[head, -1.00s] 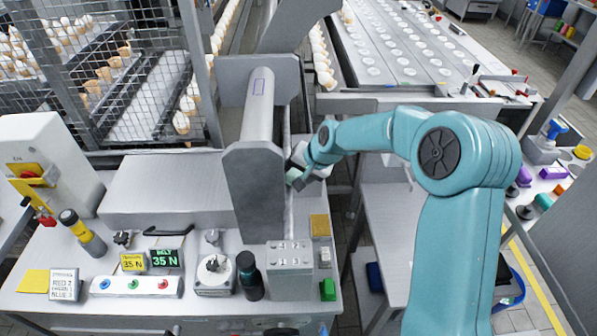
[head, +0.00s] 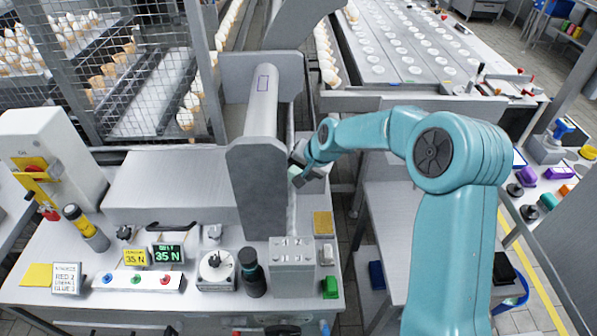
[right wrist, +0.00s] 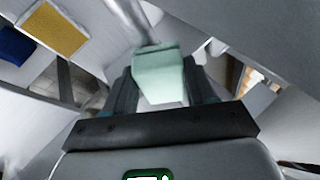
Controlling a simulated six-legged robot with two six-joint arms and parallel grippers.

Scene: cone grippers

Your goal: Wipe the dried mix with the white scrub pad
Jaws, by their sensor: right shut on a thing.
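My right gripper (head: 308,174) is shut on a small pale mint-white pad (right wrist: 160,74), held between its two dark fingers. In the head view it is just right of the grey end plate (head: 258,190) of the roller housing, next to a narrow light strip beside the plate. Whether the pad touches that surface cannot be told. I cannot make out the dried mix; the gripper and plate hide part of that area. My left gripper is not in view.
A yellow pad (head: 322,223), a small white block (head: 326,254) and a green block (head: 329,287) lie along the table's right edge. A metal box (head: 292,267) and dark bottle (head: 250,272) stand nearby. A gap with floor separates this table from the right bench.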

